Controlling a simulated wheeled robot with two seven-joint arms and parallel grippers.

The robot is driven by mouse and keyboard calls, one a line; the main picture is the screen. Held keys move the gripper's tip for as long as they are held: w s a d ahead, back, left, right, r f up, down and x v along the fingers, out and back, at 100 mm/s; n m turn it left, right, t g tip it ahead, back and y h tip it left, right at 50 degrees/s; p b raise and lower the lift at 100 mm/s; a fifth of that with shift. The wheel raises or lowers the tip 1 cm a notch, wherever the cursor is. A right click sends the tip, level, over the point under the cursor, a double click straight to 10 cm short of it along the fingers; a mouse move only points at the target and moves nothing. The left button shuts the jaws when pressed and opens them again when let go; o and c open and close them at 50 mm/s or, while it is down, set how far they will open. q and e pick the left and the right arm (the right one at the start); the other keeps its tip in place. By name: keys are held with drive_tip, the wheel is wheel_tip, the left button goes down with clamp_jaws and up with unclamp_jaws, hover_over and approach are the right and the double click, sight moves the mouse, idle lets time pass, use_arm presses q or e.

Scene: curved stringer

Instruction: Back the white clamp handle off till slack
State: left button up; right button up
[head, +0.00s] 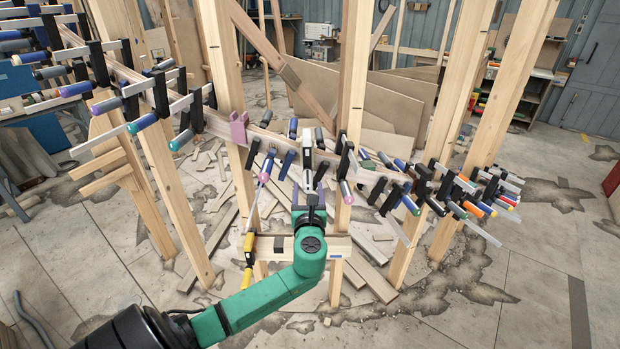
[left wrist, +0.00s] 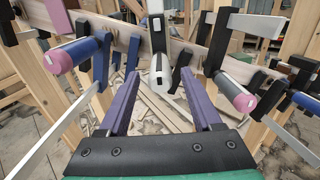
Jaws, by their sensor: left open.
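The white clamp handle (head: 307,140) hangs in the row of clamps on the curved wooden stringer, near the middle of the head view. In the left wrist view the white handle (left wrist: 159,72) points toward the camera, and its clamp's far end is partly hidden. My left gripper (head: 309,188) is just in front of and below it, open. In the left wrist view its two purple fingers (left wrist: 160,80) stand on either side of the handle, with a gap visible on both sides. I cannot tell how far the tips reach along it. My right gripper is not in view.
Pink-ended clamp handles (left wrist: 60,60) and (left wrist: 240,96) flank the fingers closely, with slanting metal bars beside them. Many more clamps (head: 478,195) line the stringer. Wooden posts (head: 347,80) stand around it. Wood scraps litter the floor.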

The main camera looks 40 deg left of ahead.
sight(308, 182)
use_arm(q)
drive_tip(key=x, duration=0.4)
drive_tip(key=shift+w+a, duration=0.15)
clamp_jaws()
drive_tip(key=shift+f+n, duration=0.1)
drive_tip(key=shift+n, duration=0.2)
